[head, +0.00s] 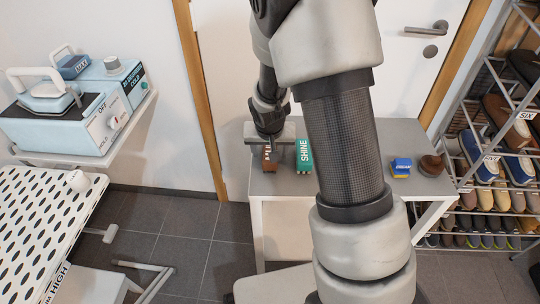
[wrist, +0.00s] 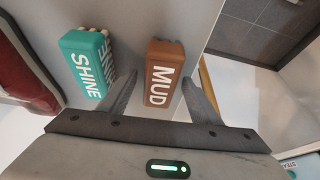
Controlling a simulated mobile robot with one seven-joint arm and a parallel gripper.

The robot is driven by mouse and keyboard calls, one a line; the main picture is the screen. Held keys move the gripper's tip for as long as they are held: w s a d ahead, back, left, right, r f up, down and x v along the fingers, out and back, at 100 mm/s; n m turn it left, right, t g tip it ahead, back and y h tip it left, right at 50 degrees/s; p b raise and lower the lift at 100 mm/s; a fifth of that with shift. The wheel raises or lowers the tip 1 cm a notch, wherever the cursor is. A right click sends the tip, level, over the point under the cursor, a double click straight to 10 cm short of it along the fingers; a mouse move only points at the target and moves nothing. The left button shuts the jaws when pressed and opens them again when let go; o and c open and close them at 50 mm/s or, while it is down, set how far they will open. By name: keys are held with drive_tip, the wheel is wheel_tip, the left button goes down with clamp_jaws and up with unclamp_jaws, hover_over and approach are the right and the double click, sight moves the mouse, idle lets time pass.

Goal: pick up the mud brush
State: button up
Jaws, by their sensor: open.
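In the head view the brush (head: 269,163) shows as a small brown block on the grey table, partly hidden under my gripper (head: 271,143). The teal shine brush (wrist: 88,66) lies left of it, outside the left finger. It also shows in the head view (head: 304,155).
The grey table (head: 400,135) also holds a blue and yellow item (head: 400,167) and a brown round item (head: 431,165) to the right. A shoe rack (head: 490,150) stands at the right. An ironing board (head: 35,215) and steam station (head: 75,115) are at the left.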

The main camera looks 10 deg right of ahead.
sight(270, 149)
drive_tip(key=shift+f+b, duration=0.25)
drive_tip(key=shift+b, duration=0.05)
idle(0.4)
drive_tip(key=c, duration=1.2)
wheel_tip(270, 149, up, 11)
drive_tip(key=p, duration=0.3)
drive_tip(key=shift+f, duration=0.2)
drive_tip(key=shift+o, duration=1.2)
drive_tip(key=shift+c, duration=0.3)
